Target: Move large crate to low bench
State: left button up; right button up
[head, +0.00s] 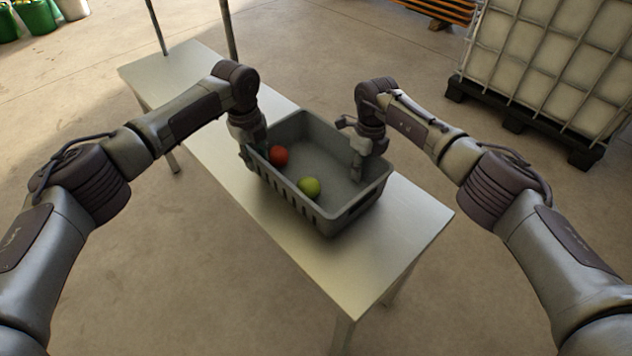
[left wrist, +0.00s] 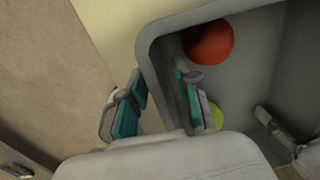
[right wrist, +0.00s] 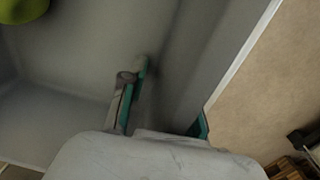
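The large crate (head: 334,227) is a grey open-topped bin with slotted sides, standing level on a pale bench (head: 320,262). A red ball (head: 279,156) and a yellow-green ball (head: 309,187) lie inside it. My left gripper (head: 257,153) has one finger outside and one inside the crate's left wall; in the left wrist view (left wrist: 160,102) its teal pads show on both sides of the rim. My right gripper (head: 368,155) straddles the opposite wall. In the right wrist view its inner finger stands slightly off the wall, and its outer finger is mostly hidden by the rim.
The bench has free surface on both sides of the crate. A caged white tank (head: 545,60) on a dark pallet (head: 525,128) stands at the right. Green containers (head: 38,17) are at the far left.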

jog(key=shift+r, duration=0.15)
pick_arm(q)
notch_tip(320, 180, up, 11)
jog(key=shift+s+a+f, duration=0.15)
jog(key=shift+s+a, duration=0.05)
jog(key=shift+a, duration=0.05)
pick_arm(e)
notch_tip(320, 180, up, 12)
jog(key=shift+w+d, duration=0.25)
jog(key=shift+d, duration=0.05)
jog(key=shift+f, duration=0.2)
